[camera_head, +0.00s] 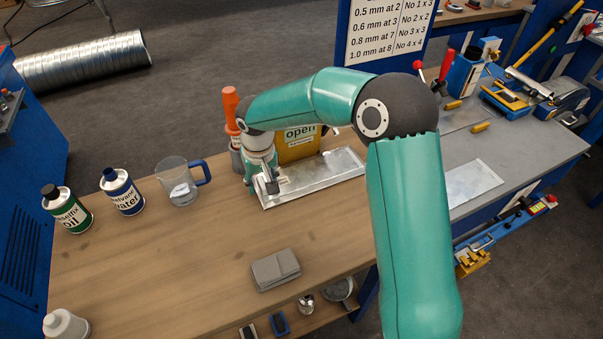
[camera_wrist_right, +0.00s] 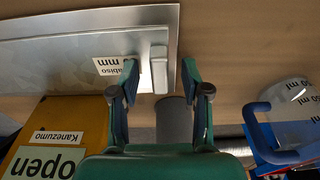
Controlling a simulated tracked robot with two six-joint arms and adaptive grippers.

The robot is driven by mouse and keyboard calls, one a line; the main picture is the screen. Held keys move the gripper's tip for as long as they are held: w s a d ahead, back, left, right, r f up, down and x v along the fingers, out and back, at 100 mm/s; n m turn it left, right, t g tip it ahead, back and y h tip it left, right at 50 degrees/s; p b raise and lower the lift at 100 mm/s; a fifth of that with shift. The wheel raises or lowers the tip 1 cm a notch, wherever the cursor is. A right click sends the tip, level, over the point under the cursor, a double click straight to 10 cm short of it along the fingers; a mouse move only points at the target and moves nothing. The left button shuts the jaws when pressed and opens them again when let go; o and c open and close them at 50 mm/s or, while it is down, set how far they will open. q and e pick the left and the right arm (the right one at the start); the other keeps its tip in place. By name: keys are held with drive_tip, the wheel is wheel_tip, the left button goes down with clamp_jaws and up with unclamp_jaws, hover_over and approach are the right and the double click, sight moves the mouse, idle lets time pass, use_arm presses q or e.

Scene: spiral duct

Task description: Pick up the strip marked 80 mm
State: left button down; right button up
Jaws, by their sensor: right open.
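A shallow metal tray (camera_head: 335,181) lies on the wooden bench, holding thin grey sheet metal. In the right wrist view, the tray (camera_wrist_right: 60,24) fills the upper left, and a strip (camera_wrist_right: 85,76) in it has a white label. The label shows "mm", but its number is hidden behind a finger, so I cannot tell if it reads 80. A small pale block (camera_wrist_right: 159,70) at the strip's end shows between my fingertips. My right gripper (camera_head: 265,184) is open at the tray's left end, pointing down; its open fingers also show in the wrist view (camera_wrist_right: 160,80). My left gripper is not in view.
A yellow box marked "open" (camera_head: 298,149) and an orange-handled tool (camera_head: 230,105) stand close behind the gripper. A glass mug (camera_head: 178,183) and two cans (camera_head: 122,191) are to the left. A folded grey cloth (camera_head: 275,269) lies in front. Bare wood lies between.

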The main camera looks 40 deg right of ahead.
clamp_jaws()
drive_tip(key=shift+r, duration=0.1)
idle(0.5)
